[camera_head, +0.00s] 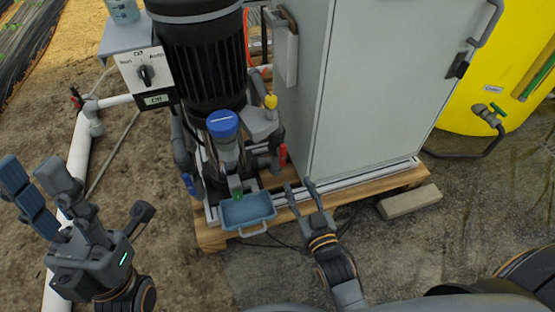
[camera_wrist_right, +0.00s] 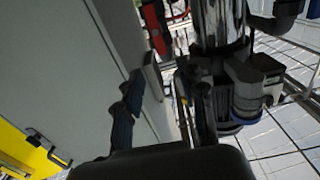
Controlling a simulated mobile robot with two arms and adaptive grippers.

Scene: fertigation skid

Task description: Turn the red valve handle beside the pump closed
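The red valve handle (camera_head: 283,154) is a small upright lever at the right of the pump (camera_head: 207,60), close to the grey cabinet's lower left edge. A red lever (camera_wrist_right: 155,28), seemingly the same handle, shows at the top of the right wrist view. My right gripper (camera_head: 298,184) is open and empty, in front of and a little below the handle, apart from it. Its fingers also show in the right wrist view (camera_wrist_right: 165,85). My left gripper (camera_head: 34,167) is open and empty at the far left, over the soil.
The grey cabinet (camera_head: 360,90) stands just right of the handle. A blue tray (camera_head: 247,211) and a blue-capped clear filter (camera_head: 224,125) are left of my right gripper. A yellow-capped valve (camera_head: 270,102) sits above. A loose block (camera_head: 409,201) lies right.

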